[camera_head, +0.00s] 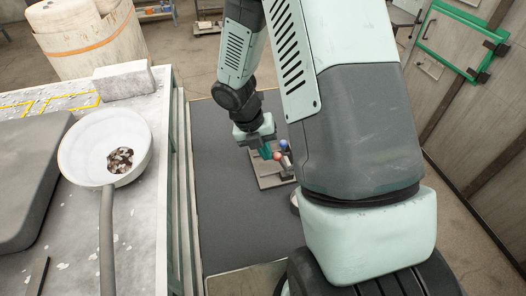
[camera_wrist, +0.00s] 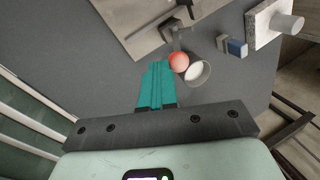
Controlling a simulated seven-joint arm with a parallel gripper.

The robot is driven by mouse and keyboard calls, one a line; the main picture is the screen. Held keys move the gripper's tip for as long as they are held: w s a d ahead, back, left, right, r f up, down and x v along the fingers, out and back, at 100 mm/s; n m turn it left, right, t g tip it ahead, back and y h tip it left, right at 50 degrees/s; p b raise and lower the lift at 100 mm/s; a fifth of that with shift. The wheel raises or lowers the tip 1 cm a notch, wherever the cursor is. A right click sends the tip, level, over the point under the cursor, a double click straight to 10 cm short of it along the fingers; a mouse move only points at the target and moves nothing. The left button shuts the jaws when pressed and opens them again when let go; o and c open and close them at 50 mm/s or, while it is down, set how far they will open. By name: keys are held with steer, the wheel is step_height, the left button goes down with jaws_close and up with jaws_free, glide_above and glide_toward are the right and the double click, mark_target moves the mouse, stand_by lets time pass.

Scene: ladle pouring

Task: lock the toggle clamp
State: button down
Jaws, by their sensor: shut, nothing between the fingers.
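The toggle clamp seems to be the small metal mechanism on a grey plate (camera_head: 268,180) in the head view; a red ball knob (camera_head: 278,155) shows there. In the wrist view the red knob (camera_wrist: 178,61) sits at the end of a dark metal part (camera_wrist: 174,28) on the plate (camera_wrist: 130,20). My gripper (camera_head: 265,151) is shut and empty, its teal fingers (camera_wrist: 156,72) together beside the red knob, to its left in the wrist view. I cannot tell whether they touch it. My arm hides part of the clamp's surroundings in the head view.
A pale round end in a grey ring (camera_wrist: 197,72) lies right of the knob. A blue part (camera_wrist: 236,47) and a white block (camera_wrist: 268,25) stand further right. A ladle (camera_head: 75,160) with dark chunks rests on the left bench (camera_head: 145,215). The dark mat (camera_head: 225,225) has free room.

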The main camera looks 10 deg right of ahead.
steer(key=shift+d+r+y, duration=0.25)
steer(key=shift+d+y, duration=0.15)
steer(key=shift+d, duration=0.15)
steer(key=shift+d+r+y, duration=0.25)
steer(key=shift+d+y, duration=0.15)
steer(key=shift+d, duration=0.1)
steer(key=d, duration=0.8)
steer(key=shift+d, duration=0.35)
steer(key=shift+w+d, duration=0.1)
steer(key=shift+d, duration=0.05)
step_height(320, 180, up, 12)
steer(key=w+d, duration=0.1)
steer(key=d, duration=0.1)
steer(key=shift+w+f, duration=0.2)
steer(key=shift+w, duration=0.1)
